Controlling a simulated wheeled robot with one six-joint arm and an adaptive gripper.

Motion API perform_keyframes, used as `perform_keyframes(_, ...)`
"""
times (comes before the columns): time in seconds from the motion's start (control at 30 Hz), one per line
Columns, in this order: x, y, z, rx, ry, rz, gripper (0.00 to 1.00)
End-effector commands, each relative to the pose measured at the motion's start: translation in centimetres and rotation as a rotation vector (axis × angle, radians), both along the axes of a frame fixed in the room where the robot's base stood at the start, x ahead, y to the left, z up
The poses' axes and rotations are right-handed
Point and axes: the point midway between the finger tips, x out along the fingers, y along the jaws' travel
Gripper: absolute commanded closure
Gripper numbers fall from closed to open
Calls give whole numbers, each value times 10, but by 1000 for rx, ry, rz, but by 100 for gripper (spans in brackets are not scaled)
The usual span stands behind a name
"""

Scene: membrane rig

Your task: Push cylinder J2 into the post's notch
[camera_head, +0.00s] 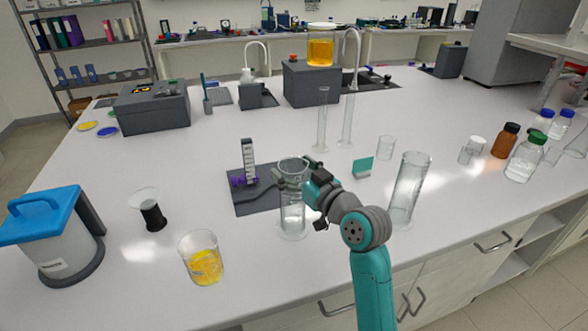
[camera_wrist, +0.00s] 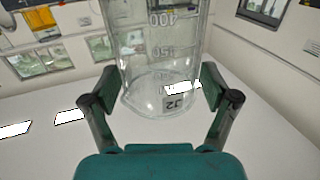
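Cylinder J2 (camera_head: 292,212) is a clear graduated glass cylinder standing upright on the bench at the front right of a dark mat. My gripper (camera_head: 297,173) is at the cylinder's upper part. In the wrist view the fingers (camera_wrist: 162,90) are spread wide, one on each side of the glass; whether the pads touch it is unclear. A pale upright post (camera_head: 248,152) with dark markings and purple parts at its foot stands on the mat, left of the cylinder. I cannot make out its notch.
The dark mat (camera_head: 252,205) lies under the post. A beaker of yellow contents (camera_head: 202,260) and a black-based vessel (camera_head: 152,214) stand to the left. A tall empty cylinder (camera_head: 408,190) and a small teal card (camera_head: 362,168) stand to the right.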

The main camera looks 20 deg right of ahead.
Motion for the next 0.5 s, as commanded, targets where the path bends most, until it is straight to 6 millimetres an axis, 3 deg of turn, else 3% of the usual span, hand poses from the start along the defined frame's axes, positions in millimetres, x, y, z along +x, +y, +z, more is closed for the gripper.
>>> perform_keyframes(0.03,0,0,0,0,0,0,37)
perform_keyframes(0.2,0,0,0,0,0,0,80)
perform_keyframes(0.5,9,0,-1,-1,2,1,81)
